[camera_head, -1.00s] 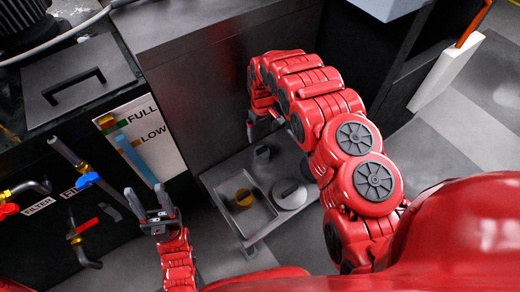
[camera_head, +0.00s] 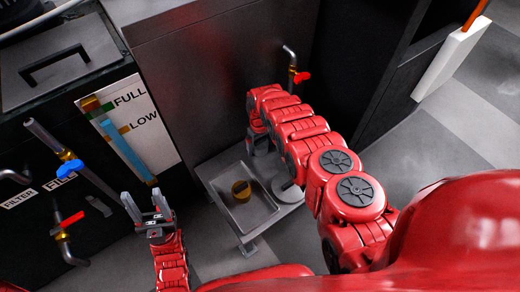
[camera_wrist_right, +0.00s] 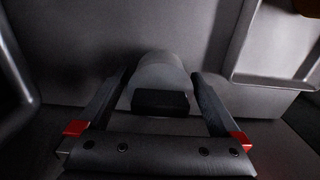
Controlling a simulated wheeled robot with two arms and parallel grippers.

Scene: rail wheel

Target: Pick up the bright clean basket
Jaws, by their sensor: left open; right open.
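A pale grey round basket (camera_wrist_right: 160,70) with a dark block in front of its lower part sits between the two fingers of my right gripper (camera_wrist_right: 155,90) in the right wrist view. The fingers are open on both sides of it; I cannot tell whether they touch it. In the head view my right gripper (camera_head: 260,146) is low at the back of the bench and hides this basket. A second basket, brownish yellow with a dark inside (camera_head: 241,190), sits in the metal tray (camera_head: 262,224). My left gripper (camera_head: 146,203) is open and empty, in front of the gauge panel.
A pale round disc (camera_head: 290,192) lies right of the tray, partly behind my right arm. A tap with a red handle (camera_head: 300,76) is on the wall above. A FULL/LOW gauge (camera_head: 125,140) and pipes with blue and red handles stand at left.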

